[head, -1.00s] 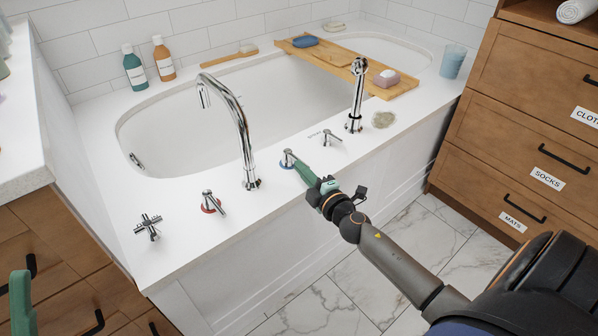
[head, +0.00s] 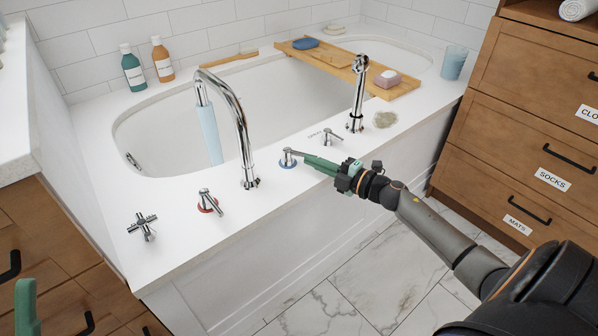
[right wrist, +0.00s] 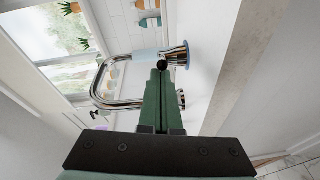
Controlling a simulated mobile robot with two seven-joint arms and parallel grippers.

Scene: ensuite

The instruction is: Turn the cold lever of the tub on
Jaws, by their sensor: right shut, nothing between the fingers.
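The cold lever (head: 287,156) is a chrome handle on a blue ring, on the white tub's (head: 170,268) front deck. Its handle points right, along my right gripper. My right gripper (head: 308,158) has shut green fingers with nothing between them. The fingertips are at the lever, apparently touching its handle. In the right wrist view the shut fingertips (right wrist: 161,72) reach toward the chrome fitting (right wrist: 177,54). Pale blue water (head: 208,135) runs from the curved spout (head: 240,115) into the tub. Only a green finger of my left gripper (head: 26,305) shows at the lower left.
A red-ringed lever (head: 208,202) and a cross handle (head: 143,226) stand left of the spout. A small lever (head: 330,138) and a hand shower (head: 357,95) stand right. A wooden tray (head: 345,68) spans the tub. Wooden drawers (head: 515,130) stand at the right.

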